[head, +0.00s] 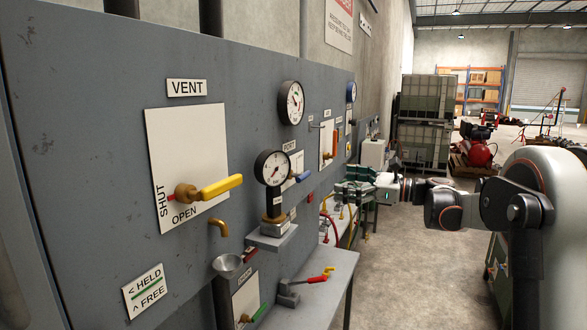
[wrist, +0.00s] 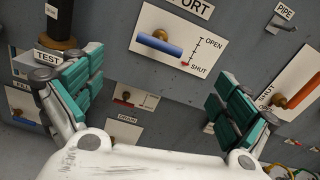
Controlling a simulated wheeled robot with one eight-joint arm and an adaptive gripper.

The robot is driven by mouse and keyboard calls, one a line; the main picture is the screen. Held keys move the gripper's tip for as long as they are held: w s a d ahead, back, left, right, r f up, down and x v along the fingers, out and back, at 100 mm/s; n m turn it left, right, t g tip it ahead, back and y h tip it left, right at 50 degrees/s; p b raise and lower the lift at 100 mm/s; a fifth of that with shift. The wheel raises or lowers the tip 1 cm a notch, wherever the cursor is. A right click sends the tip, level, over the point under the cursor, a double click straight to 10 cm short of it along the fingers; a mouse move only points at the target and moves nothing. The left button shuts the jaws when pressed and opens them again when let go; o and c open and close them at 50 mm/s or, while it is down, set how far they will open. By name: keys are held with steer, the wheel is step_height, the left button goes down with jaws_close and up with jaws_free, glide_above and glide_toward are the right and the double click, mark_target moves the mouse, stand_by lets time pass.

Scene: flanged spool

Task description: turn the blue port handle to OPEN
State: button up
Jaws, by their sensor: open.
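The blue port handle (wrist: 162,45) is a short bar on a brass hub, on a white plate (wrist: 190,72) labelled PORT. In the wrist view its right end lies close to a red mark beside SHUT; OPEN is printed higher on the scale. The handle also shows in the head view (head: 303,176), partly hidden by the TEST gauge. My gripper (head: 352,191) is open and empty, held out from the panel. In the wrist view my gripper's (wrist: 155,85) green-padded fingers are spread wide, below and to either side of the handle, apart from it.
The TEST gauge (head: 272,168) on its post sticks out left of the port plate. A yellow VENT handle (head: 220,186) is nearer on the panel. An orange handle (wrist: 301,98) stands at right in the wrist view. A bench (head: 320,283) holds a red-handled tool.

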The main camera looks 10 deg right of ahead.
mark_target(306, 177)
steer(key=p+x, duration=0.2)
steer(key=x, duration=1.1)
steer(key=shift+w+a+p, duration=0.2)
steer(key=shift+a+p, duration=0.15)
steer(key=c, duration=1)
